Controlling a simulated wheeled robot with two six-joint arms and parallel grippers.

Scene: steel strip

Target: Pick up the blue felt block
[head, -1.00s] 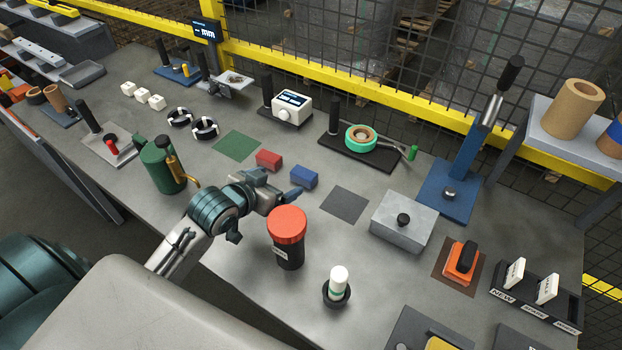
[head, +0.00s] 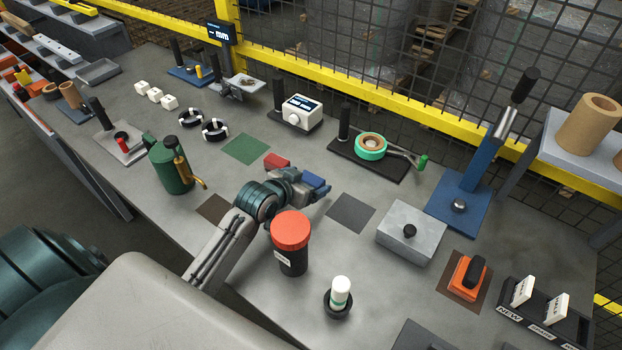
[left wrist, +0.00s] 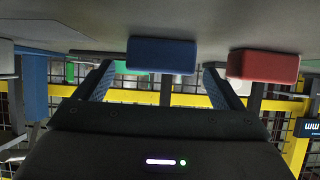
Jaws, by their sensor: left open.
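The blue felt block (head: 315,181) rests on the grey bench, to the right of a similar red block (head: 276,161). My left gripper (head: 311,188) is open and low at the blue block, covering part of it in the head view. In the left wrist view, which is upside down, the blue block (left wrist: 161,54) sits centred between the two spread fingers, with a gap on each side. The red block (left wrist: 263,65) is just outside the finger on the picture's right. My right gripper is not in view.
A red-capped dark jar (head: 291,245) stands close in front of my left gripper. A dark grey square mat (head: 351,213) lies to the right, and a green mat (head: 246,148) lies behind left. A grey lidded box (head: 410,232) is farther right.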

